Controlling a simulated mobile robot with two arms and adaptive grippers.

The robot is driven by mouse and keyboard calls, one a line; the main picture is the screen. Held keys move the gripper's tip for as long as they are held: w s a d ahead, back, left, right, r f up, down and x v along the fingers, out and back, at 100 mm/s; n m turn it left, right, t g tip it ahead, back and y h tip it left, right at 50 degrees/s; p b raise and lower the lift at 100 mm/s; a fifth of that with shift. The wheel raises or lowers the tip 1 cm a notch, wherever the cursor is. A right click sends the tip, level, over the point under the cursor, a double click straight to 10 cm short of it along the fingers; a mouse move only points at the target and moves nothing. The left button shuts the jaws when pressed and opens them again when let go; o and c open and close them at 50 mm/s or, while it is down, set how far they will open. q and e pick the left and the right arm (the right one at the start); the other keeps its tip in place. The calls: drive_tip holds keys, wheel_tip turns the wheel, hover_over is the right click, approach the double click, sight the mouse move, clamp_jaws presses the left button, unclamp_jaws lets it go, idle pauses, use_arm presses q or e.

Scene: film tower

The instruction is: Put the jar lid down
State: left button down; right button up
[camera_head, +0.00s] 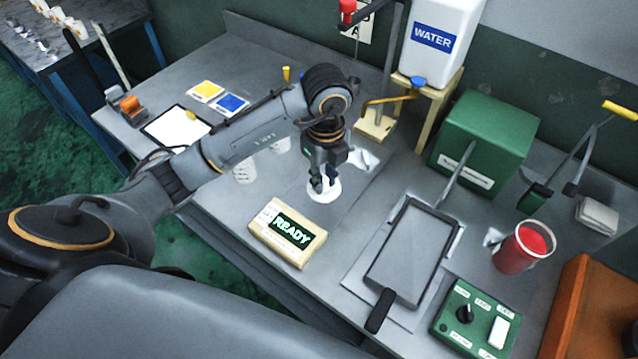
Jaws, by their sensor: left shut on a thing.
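My left gripper (321,184) reaches in from the left over the middle of the grey table and points down. It is shut on a small round white thing, the jar lid (325,197), whose rim shows around and below the fingertips. The lid is just behind the cream box with the "READY" display. I cannot tell whether the lid touches the table. Two pale cups or jars, one the white jar (244,172), stand to the left, partly hidden by my left arm. My right gripper is not in view.
A water tank (440,40) and green machine (484,140) stand behind. Some bare table (225,205) lies left of the "READY" box.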

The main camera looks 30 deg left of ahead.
use_arm(q)
drive_tip(key=shift+w+a+f, duration=0.3)
drive_tip(key=shift+w+f, duration=0.05)
drive_tip(key=shift+f, duration=0.15)
drive_tip(key=shift+w+a+f, duration=0.3)
drive_tip(key=shift+w+f, duration=0.05)
drive_tip(key=shift+f, duration=0.15)
drive_tip(key=shift+w+a+f+p, duration=0.3)
drive_tip(key=shift+f+p, duration=0.1)
drive_tip(key=shift+f, duration=0.1)
wheel_tip(320, 180, down, 3)
drive_tip(key=shift+w+a+f+p, duration=0.1)
drive_tip(key=shift+a+p, duration=0.05)
drive_tip(key=shift+p, duration=0.6)
drive_tip(key=shift+f, duration=0.2)
drive_tip(key=c, duration=1.7)
unclamp_jaws()
drive_tip(key=shift+f, duration=0.15)
drive_tip(key=o, duration=0.5)
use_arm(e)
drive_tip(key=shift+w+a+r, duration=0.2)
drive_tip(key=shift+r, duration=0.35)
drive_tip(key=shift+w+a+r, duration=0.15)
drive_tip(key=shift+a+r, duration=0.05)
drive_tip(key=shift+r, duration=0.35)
